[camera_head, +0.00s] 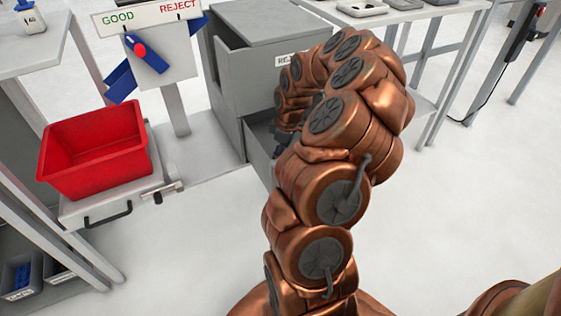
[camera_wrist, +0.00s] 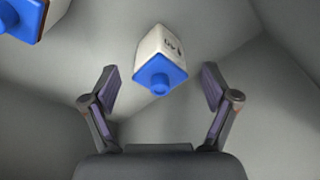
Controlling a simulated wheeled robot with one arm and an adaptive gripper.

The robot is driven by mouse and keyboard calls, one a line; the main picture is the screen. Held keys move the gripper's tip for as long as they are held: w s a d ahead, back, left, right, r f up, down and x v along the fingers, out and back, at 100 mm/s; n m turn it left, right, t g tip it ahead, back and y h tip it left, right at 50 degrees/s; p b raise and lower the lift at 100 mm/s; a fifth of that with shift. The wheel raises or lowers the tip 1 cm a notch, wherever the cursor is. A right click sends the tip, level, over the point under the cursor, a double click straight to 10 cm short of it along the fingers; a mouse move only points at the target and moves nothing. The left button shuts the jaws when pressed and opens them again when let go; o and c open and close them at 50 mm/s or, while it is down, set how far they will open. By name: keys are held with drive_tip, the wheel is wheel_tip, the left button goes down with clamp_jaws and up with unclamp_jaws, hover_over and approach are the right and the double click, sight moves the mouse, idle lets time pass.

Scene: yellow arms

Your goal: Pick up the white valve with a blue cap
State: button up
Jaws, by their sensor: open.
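In the wrist view a white valve with a blue cap (camera_wrist: 160,58) lies ahead of my gripper, its blue end facing the camera and dark marks on its white side. My gripper (camera_wrist: 156,82) is open, with one finger on each side of the line to the valve. The valve shows between and just beyond the fingertips, and I see no contact. In the head view my gripper is mostly hidden behind my copper arm, which reaches down to the grey reject cabinet (camera_head: 262,70). The valve ahead of the gripper cannot be made out there.
Another blue-capped part (camera_wrist: 22,18) is at the upper left of the wrist view, near grey walls. In the head view a red bin (camera_head: 95,150) stands left, below a GOOD/REJECT sign (camera_head: 148,18). A white valve (camera_head: 32,18) is on the upper-left table. Open floor lies in front.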

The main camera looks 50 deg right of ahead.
drive_tip(key=shift+c, duration=0.2)
drive_tip(key=c, duration=1.2)
wheel_tip(320, 180, up, 10)
drive_tip(key=shift+r+p, duration=0.1)
drive_tip(key=shift+p, duration=0.9)
